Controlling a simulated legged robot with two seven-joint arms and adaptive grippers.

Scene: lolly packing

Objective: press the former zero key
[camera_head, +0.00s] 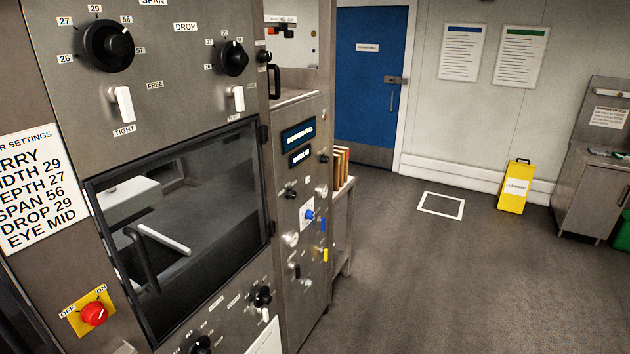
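A grey steel machine panel (180,100) fills the left side. It carries a large black dial (108,46) below the SPAN label, its pointer near 56, and a smaller black dial (232,58) beside the DROP label. Two white levers, a left one (124,104) and a right one (238,98), hang near FREE and TIGHT labels. A partly cut-off settings card (30,190) reads DEPTH 27, SPAN 56, DROP 29, EYE MID. I cannot pick out a key marked zero. Neither of my grippers is in view.
A glazed door with a dark handle (142,260) is below the dials. A red knob (94,314) on a yellow plate is at lower left. A second cabinet (296,220) has small knobs. The floor (430,280) is clear toward a yellow sign (515,187) and blue door (370,85).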

